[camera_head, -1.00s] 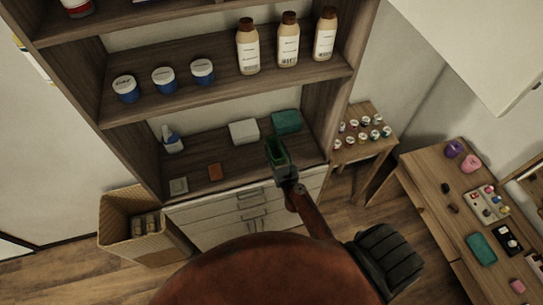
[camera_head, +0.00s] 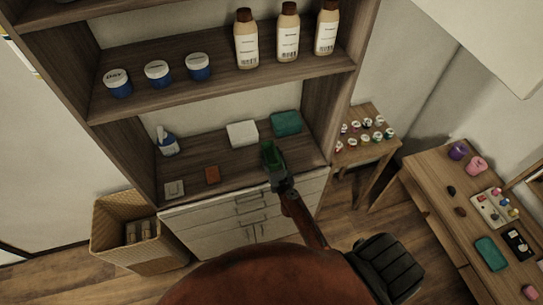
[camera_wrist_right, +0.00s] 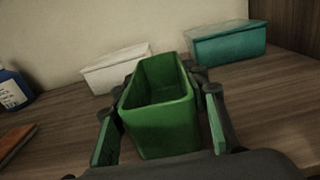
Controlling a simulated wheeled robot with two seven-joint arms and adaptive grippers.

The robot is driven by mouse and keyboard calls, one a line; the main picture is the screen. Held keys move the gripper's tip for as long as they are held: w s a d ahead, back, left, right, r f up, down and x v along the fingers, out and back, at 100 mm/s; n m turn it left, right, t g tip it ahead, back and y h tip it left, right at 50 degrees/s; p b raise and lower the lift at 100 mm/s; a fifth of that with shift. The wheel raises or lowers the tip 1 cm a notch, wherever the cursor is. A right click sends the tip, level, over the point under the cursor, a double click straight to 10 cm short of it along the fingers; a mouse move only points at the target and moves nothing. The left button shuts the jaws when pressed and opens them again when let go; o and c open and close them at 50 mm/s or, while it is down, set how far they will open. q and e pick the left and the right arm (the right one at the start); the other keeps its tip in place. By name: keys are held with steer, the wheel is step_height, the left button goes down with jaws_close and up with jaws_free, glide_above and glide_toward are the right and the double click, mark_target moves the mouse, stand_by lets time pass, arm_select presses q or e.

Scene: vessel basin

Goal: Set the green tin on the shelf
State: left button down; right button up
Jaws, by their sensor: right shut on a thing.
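The green tin (camera_head: 268,148) is an open-topped rectangular box. My right gripper (camera_head: 273,162) is shut on it and holds it upright at the lower shelf (camera_head: 235,165), near that shelf's front edge. In the right wrist view the tin (camera_wrist_right: 160,112) sits between the two fingers of the gripper (camera_wrist_right: 162,130), with the shelf board (camera_wrist_right: 260,100) behind and around it. I cannot tell whether the tin's base touches the board. My left gripper is not in view.
Behind the tin stand a white box (camera_head: 242,134) and a teal box (camera_head: 287,123). To the left are a spray bottle (camera_head: 167,142), an orange-brown block (camera_head: 212,175) and a pale square item (camera_head: 174,189). The upper shelf (camera_head: 215,88) overhangs with jars and bottles. Bare board lies between the items.

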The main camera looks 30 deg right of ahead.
mark_target(275, 167)
steer(key=shift+f, duration=0.15)
steer(key=o, duration=1.2)
steer(key=shift+r, duration=0.25)
steer(key=v, duration=0.5)
steer(key=b+v, duration=0.1)
steer(key=v, duration=0.4)
steer(key=shift+s+f, duration=0.2)
steer(key=shift+s, duration=0.15)
steer(key=shift+s+a+r, duration=0.15)
steer(key=shift+s+a, duration=0.05)
steer(key=shift+s, duration=0.45)
